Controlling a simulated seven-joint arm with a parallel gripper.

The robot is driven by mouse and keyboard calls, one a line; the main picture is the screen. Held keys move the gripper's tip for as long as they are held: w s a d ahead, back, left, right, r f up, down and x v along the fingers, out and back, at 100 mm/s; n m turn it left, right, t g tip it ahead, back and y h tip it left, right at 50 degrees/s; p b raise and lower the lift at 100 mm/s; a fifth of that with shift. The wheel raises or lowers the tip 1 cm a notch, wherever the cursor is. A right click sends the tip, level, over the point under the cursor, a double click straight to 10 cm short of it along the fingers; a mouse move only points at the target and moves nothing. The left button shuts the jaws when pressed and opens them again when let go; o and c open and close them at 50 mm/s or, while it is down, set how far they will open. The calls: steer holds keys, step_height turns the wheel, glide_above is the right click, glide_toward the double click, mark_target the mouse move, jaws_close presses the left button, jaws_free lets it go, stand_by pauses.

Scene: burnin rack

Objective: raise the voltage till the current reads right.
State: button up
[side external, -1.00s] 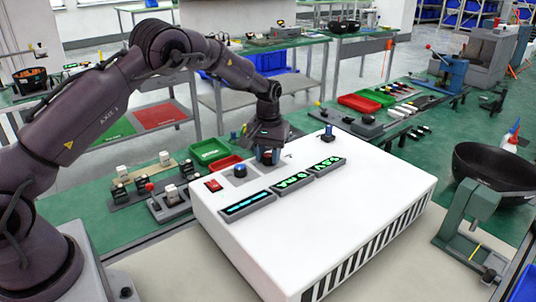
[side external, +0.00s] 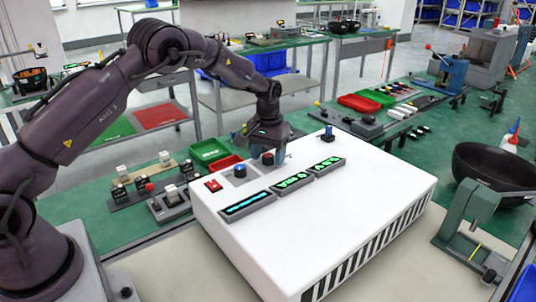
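The white power unit (side external: 330,215) stands on the bench with its controls on top. A red switch (side external: 213,185) and a blue knob (side external: 239,170) are at its left. A darker knob (side external: 268,158) is directly by my gripper (side external: 275,151). Another blue knob (side external: 327,133) stands at the back right. A cyan bar display (side external: 247,204) and two green number displays, the middle one (side external: 292,184) and the right one (side external: 326,164), are lit; their digits are too small to read surely. My gripper points down at the darker knob; contact and finger opening cannot be told.
Green tray (side external: 210,150) and red tray (side external: 224,163) lie behind the unit. Small switch blocks (side external: 168,200) stand at its left. A black bowl (side external: 492,172) and a grey clamp stand (side external: 472,220) are at the right. The unit's front top is clear.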

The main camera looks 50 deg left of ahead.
mark_target(268, 155)
step_height(268, 155, up, 13)
stand_by(0.6)
stand_by(0.3)
steer(key=s+d+r+m+t, duration=0.1)
steer(key=s+d+r+t, duration=0.1)
steer(key=s, duration=0.8)
steer(key=s+d+r+m+t, duration=0.1)
steer(key=s+d+r, duration=0.3)
steer(key=s, duration=0.7)
steer(key=s+d+r+m+t, duration=0.2)
steer(key=s+d+r+m, duration=0.1)
steer(key=s, duration=0.8)
steer(key=shift+d+r+t, duration=0.3)
steer(key=shift+d+r, duration=0.1)
steer(key=shift+d, duration=0.1)
